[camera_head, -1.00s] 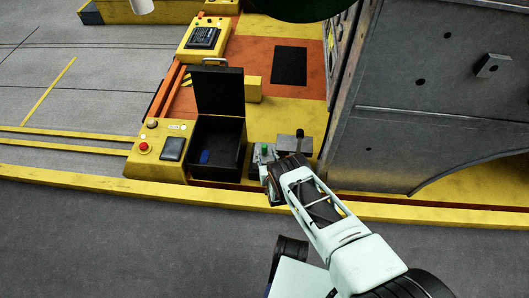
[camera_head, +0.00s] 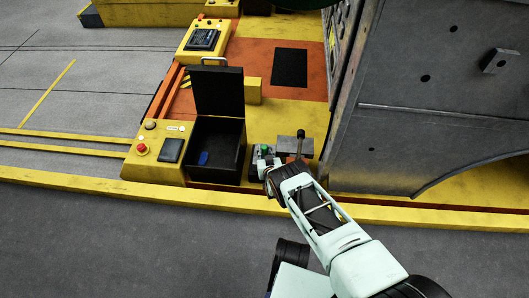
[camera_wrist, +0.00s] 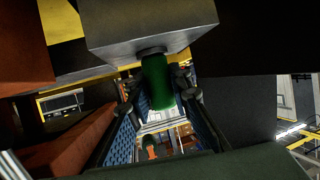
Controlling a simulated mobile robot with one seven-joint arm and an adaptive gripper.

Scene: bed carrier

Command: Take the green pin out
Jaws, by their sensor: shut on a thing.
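The green pin (camera_wrist: 158,82) is a short green cylinder, seen in the wrist view against a grey block (camera_wrist: 150,28). In the head view its green top (camera_head: 264,148) shows on a small grey fixture just right of the black open box. My gripper (camera_wrist: 162,98) is shut on the green pin, with one blue-padded finger on each side of it. In the head view my gripper (camera_head: 267,167) is at the front of the fixture and partly hides it. The pin is still at the grey block. Its far end is hidden.
The open black box (camera_head: 216,145) with a blue thing (camera_head: 204,157) inside stands left of the fixture. A black-knobbed lever (camera_head: 300,140) stands close on the right. A yellow control panel (camera_head: 155,150) is further left. A large grey metal wall (camera_head: 430,110) bounds the right.

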